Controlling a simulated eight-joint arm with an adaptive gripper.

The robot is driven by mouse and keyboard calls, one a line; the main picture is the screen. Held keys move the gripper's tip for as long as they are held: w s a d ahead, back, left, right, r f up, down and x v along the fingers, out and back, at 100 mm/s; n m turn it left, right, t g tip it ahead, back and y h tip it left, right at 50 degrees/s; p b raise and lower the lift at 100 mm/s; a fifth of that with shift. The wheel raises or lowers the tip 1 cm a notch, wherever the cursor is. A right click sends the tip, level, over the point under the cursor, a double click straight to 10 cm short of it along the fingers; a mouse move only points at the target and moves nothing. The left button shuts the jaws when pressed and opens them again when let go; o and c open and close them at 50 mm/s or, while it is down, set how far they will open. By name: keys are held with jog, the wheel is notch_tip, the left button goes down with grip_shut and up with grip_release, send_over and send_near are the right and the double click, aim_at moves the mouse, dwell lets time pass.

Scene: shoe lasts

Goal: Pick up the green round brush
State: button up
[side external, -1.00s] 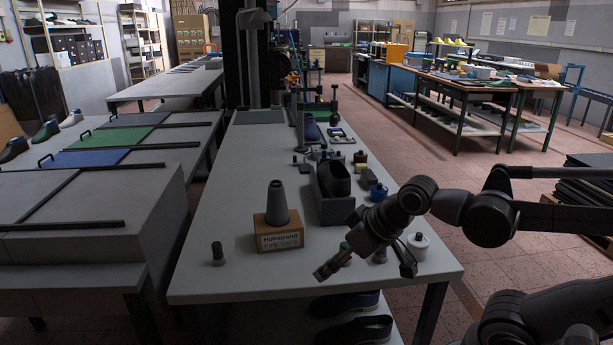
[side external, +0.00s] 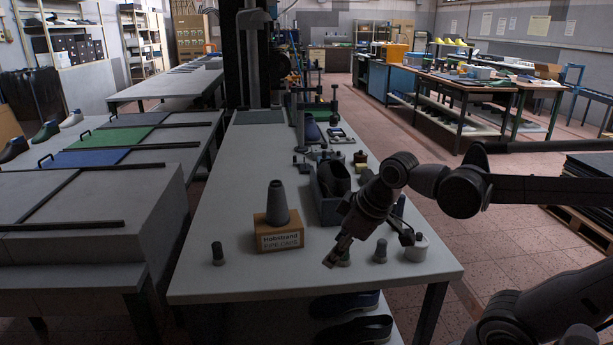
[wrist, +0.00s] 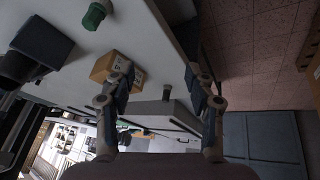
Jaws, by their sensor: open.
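The green round brush (wrist: 95,15) shows at the top left of the wrist view as a short green cylinder with a paler end. In the side external view a small greenish piece (side external: 344,258) shows just behind my fingertips, mostly hidden by them; it appears to be the same brush. My gripper (side external: 335,257) points down and left over the near part of the white table. In the wrist view my gripper (wrist: 160,72) has its two fingers wide apart with nothing between them. The brush lies outside the fingers, beyond the left one.
A cardboard box (side external: 279,237) bears a grey cone (side external: 277,203). Grey pegs stand at left (side external: 218,254) and right (side external: 380,251) on the table (side external: 240,280). A white round jar (side external: 417,249) is near the right edge. A dark bin (side external: 328,211) stands behind.

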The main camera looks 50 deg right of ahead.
jog(key=w+d+n+g, duration=0.2)
jog(key=d+n, duration=0.1)
jog(key=d, duration=0.1)
jog(key=w+d+n+g, duration=0.1)
jog(key=d+n, duration=0.3)
jog(key=w+d+n+g, duration=0.2)
jog(key=d+n, duration=0.1)
jog(key=d, duration=0.1)
jog(key=shift+w+f+g, duration=0.3)
jog(key=shift+f, duration=0.05)
jog(key=shift+n, duration=0.3)
jog(key=shift+f, duration=2.75)
jog(key=shift+w+d+f, duration=0.1)
jog(key=shift+f, duration=1.25)
jog(key=shift+w+f, duration=0.1)
jog(key=shift+f, duration=1.2)
grip_shut()
